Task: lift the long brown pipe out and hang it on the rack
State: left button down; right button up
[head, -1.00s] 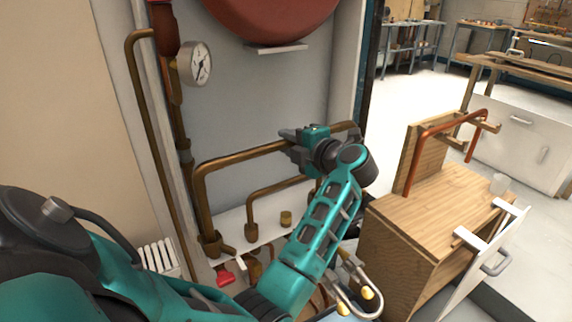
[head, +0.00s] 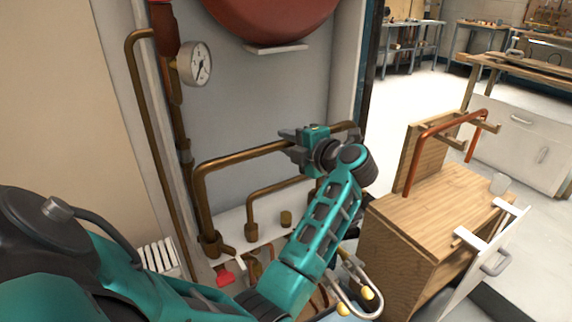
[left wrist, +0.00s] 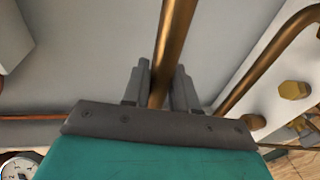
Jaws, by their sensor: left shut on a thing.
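The long brown pipe (head: 240,156) is an upside-down U in the booth. Its left leg runs down to a fitting (head: 211,243) near the white ledge, and its right end is mostly hidden behind my arm. My left gripper (head: 304,139) is shut on its top run, right of the middle. In the left wrist view the pipe (left wrist: 177,40) passes between the two fingers (left wrist: 160,88). The rack (head: 428,150) is a wooden board with pegs on the wooden cabinet at the right. An orange-copper pipe (head: 451,123) hangs on its pegs. My right gripper is not in view.
A shorter brown pipe (head: 274,188) stands behind the long one, beside a brass cap (head: 286,218). A pressure gauge (head: 196,64) and a red tank (head: 270,18) are above. A red-handled valve (head: 224,277) is low at the left.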

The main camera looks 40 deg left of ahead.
pick_arm(q)
jog(key=shift+r, duration=0.1)
notch_tip(320, 180, up, 9)
jog(key=p, duration=0.2)
jog(key=shift+p, duration=0.3)
jog(key=shift+r, duration=0.6)
